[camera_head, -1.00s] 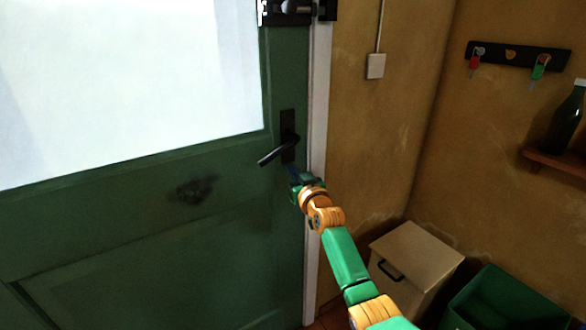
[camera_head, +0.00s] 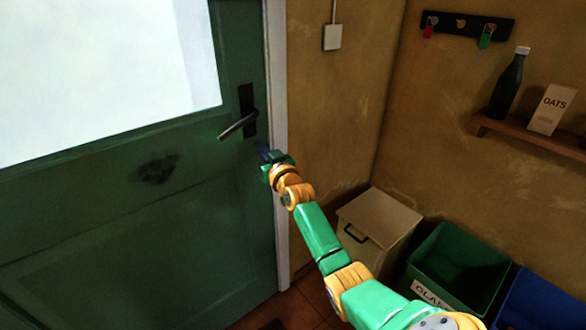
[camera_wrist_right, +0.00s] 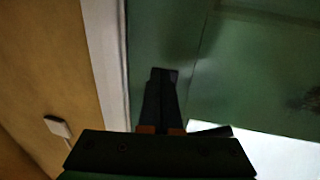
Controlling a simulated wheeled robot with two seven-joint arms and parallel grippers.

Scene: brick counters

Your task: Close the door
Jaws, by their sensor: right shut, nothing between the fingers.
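The green door (camera_head: 200,215) with a white glass pane fills the left of the head view. Its right edge lies along the pale frame (camera_head: 275,90), with no clear gap showing. The black door handle (camera_head: 238,126) sits near that edge. My right gripper (camera_head: 264,153) is shut and empty, just below the handle and close to the door. Whether it touches the door is not clear. In the right wrist view the shut fingers (camera_wrist_right: 160,85) point at the green door face (camera_wrist_right: 240,50), beside the pale frame (camera_wrist_right: 105,60). My left gripper is not in view.
A beige lidded box (camera_head: 378,222), a green bin (camera_head: 458,265) and a blue bin (camera_head: 540,300) stand along the right wall. Above them a shelf (camera_head: 530,135) holds a bottle (camera_head: 507,85) and an oats carton (camera_head: 552,108). A key rack (camera_head: 465,25) hangs higher up.

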